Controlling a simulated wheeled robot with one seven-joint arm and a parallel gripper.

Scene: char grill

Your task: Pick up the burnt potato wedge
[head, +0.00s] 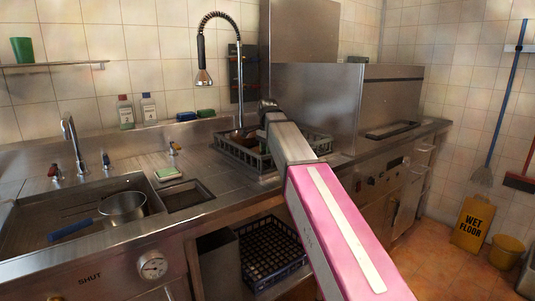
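I cannot make out a burnt potato wedge in the head view. My pink and silver arm reaches from the lower right toward the grey dish rack (258,164) on the steel counter. The arm ends in a dark rounded part at the rack's back. My gripper's fingers cannot be made out there, so I cannot tell whether they are open or hold anything. A brown, bowl-like item (240,134) sits in the rack, left of the arm's end. My arm hides part of the rack.
A sink (30,222) with a steel pot (122,207) is at left. A tall spray tap (240,85) rises behind the rack. A large steel appliance (330,105) stands right of it.

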